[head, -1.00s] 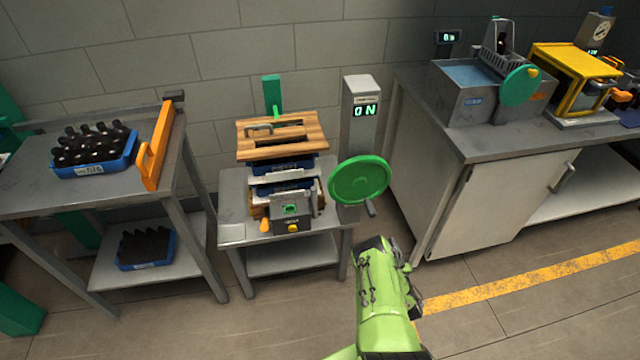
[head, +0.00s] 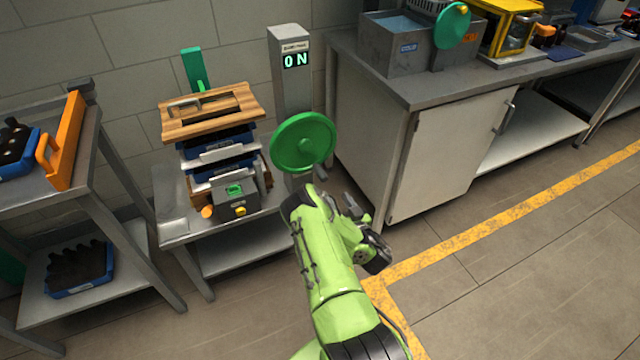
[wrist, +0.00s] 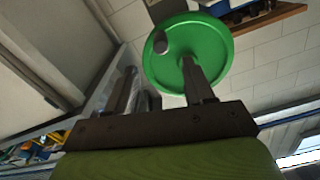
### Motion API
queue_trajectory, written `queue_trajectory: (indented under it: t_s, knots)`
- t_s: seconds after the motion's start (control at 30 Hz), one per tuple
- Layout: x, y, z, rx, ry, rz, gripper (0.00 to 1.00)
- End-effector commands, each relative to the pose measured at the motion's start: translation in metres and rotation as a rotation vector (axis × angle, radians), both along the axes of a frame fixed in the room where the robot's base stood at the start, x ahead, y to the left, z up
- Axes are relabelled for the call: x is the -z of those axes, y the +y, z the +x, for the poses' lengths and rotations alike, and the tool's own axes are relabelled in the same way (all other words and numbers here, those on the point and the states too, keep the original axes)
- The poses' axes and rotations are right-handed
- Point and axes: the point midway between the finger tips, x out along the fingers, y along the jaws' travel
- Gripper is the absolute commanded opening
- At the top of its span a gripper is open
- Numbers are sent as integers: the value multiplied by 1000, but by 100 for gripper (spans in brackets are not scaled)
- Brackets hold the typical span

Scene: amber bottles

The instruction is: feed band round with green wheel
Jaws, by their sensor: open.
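The green wheel (head: 303,142) stands on the front of a grey post (head: 291,92) with a lit display reading "ON". A small dark crank handle (head: 321,173) sticks out near its lower rim. In the wrist view the wheel (wrist: 208,62) fills the top middle, with its grey handle knob (wrist: 161,44) toward me. My gripper (wrist: 158,88) is open and empty, its two fingers apart below the wheel. In the head view my gripper (head: 349,203) is just below and right of the wheel, apart from it. I cannot pick out a band for certain.
Left of the post, a small table (head: 173,205) holds a wooden board (head: 212,112) over blue trays and a grey box (head: 236,197). A cabinet (head: 440,140) stands close on the right. Floor in front is clear, with a yellow line (head: 470,236).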

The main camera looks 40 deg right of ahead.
Motion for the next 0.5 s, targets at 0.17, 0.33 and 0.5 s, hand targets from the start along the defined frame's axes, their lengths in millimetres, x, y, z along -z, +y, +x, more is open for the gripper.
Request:
queue_trajectory:
  t_s: [0.17, 0.33, 0.5]
  knots:
    - [4, -9, 39, -6, -6, -4, 53]
    - [4, -21, 80, -6, -6, -4, 53]
    - [3, -32, 112, -2, -3, -2, 53]
